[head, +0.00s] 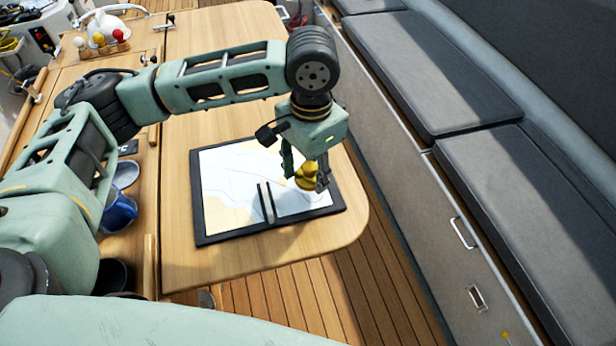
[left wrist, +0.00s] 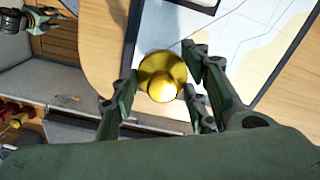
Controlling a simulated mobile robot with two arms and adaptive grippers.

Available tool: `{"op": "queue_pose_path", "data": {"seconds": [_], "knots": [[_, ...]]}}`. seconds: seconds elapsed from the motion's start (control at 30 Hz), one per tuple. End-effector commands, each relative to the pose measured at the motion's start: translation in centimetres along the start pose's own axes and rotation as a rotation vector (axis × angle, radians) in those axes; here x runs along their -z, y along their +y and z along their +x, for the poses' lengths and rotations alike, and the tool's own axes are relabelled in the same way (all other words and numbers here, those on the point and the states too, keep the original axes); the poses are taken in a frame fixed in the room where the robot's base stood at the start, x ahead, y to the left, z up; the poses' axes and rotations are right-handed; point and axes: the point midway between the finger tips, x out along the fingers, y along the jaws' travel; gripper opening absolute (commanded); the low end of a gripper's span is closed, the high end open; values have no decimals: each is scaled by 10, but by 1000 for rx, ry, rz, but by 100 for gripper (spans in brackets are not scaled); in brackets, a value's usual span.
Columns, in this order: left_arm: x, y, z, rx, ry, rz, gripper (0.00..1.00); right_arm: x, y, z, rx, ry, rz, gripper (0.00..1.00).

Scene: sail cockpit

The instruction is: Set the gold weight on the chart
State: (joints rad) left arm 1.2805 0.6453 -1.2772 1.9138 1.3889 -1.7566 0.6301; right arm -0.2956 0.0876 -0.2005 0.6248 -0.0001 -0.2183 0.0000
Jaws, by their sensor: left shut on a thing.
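The gold weight (head: 307,177) is held between the fingers of my left gripper (head: 306,172), over the right part of the chart (head: 240,185). In the left wrist view the gold weight (left wrist: 162,77) sits between the fingertips, with its knob toward the camera. The chart also shows in that view (left wrist: 255,50), beside and below the weight. I cannot tell whether the weight touches the chart. The chart lies in a dark frame on the wooden table. My right gripper does not show clearly in the head view.
A dark ruler-like bar (head: 266,203) lies across the chart, left of the weight. The table (head: 200,262) is bare around the chart. A blue mug (head: 119,212) sits in a recess at left. Grey bench cushions (head: 520,190) line the right side.

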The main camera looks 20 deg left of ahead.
Motion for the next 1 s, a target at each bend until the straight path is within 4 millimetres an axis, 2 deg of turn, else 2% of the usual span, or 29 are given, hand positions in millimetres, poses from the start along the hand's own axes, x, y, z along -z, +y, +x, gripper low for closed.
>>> {"op": "queue_pose_path", "data": {"seconds": [0.13, 0.3, 0.4, 0.73, 0.77, 0.93, 1.0], "knots": [[-1, -3, 8, -1, 0, 1, 2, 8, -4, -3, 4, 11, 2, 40], [-1, -3, 32, 0, 0, 0, 2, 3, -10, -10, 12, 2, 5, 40], [-1, -3, 40, 0, 2, 0, 2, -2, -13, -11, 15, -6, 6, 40], [-1, -3, 43, -1, 2, 1, 2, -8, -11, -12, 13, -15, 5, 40], [-1, -3, 44, 0, 1, 1, 43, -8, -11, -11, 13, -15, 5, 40], [-1, -3, 44, 0, 1, 1, 58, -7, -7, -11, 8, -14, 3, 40], [-1, -3, 44, 0, 1, 1, 60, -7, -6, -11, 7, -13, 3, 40]]}}
